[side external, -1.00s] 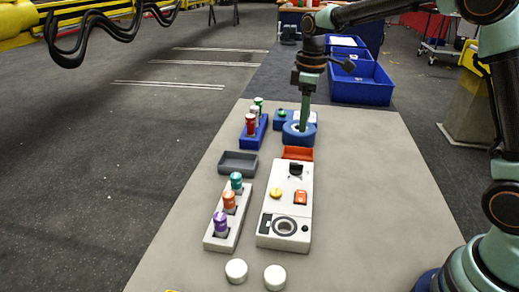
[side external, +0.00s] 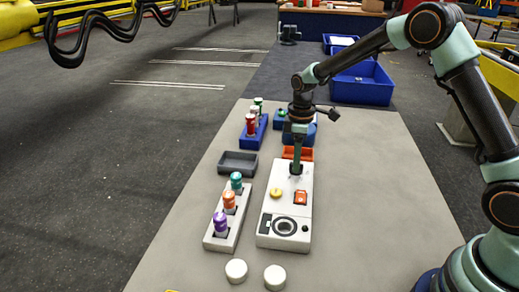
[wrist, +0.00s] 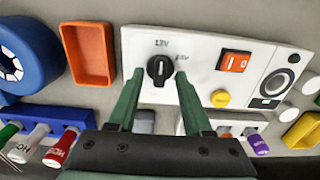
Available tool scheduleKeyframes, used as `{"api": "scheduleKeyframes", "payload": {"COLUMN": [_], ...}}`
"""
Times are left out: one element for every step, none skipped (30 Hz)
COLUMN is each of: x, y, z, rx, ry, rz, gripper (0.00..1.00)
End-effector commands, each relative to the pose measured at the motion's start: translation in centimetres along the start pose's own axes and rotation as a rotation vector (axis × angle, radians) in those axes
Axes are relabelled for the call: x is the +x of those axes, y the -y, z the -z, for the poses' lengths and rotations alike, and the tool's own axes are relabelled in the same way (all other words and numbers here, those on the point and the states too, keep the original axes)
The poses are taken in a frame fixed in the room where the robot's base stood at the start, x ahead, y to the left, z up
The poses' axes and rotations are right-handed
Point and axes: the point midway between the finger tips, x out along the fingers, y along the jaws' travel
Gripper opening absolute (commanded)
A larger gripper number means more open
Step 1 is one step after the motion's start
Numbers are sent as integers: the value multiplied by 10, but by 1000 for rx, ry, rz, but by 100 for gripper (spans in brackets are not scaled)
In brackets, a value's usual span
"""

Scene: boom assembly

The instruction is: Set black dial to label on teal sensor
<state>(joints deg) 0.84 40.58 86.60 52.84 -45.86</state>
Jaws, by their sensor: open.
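The black dial (wrist: 160,71) is on the white panel (wrist: 202,55) with its white mark pointing up in the wrist view, near the print "13V". A second print to its right is too small to read surely. My gripper (wrist: 158,80) is open, its green fingers on either side of the dial; contact cannot be told. In the side external view my gripper (side external: 297,171) hides the dial at the panel's far end. The teal sensor (side external: 236,178) stands upright in the white rack (side external: 221,240), at its far end; its label is not readable. It is not visible in the wrist view.
The orange sensor (side external: 229,201) and purple sensor (side external: 220,221) share the rack. The panel also has a yellow button (side external: 276,193), an orange switch (side external: 300,198) and a round port (side external: 284,227). A grey tray (side external: 238,163) and orange tray (wrist: 89,54) are nearby.

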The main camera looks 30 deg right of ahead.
Motion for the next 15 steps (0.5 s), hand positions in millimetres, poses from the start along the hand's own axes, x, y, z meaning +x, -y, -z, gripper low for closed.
{"api": "scheduleKeyframes", "payload": {"x": [4,6,7,8,8,9,9,9,9,9,9,9,9,8,8], "y": [0,0,0,0,0,0,0,0,0,0,0,0,0,0,0], "z": [0,0,0,0,0,0,0,0,0,0,0,0,0,0,0], "rx": [0,0,0,0,0,0,0,0,0,0,0,0,0,0,0], "ry": [1,1,0,0,0,0,0,0,0,0,0,0,0,0,0], "rz": [1,1,0,0,0,0,0,0,0,0,0,0,0,0,0], "gripper": [50,50,50,50,50,50,50,50,50,50,50,50,39,27,12]}}
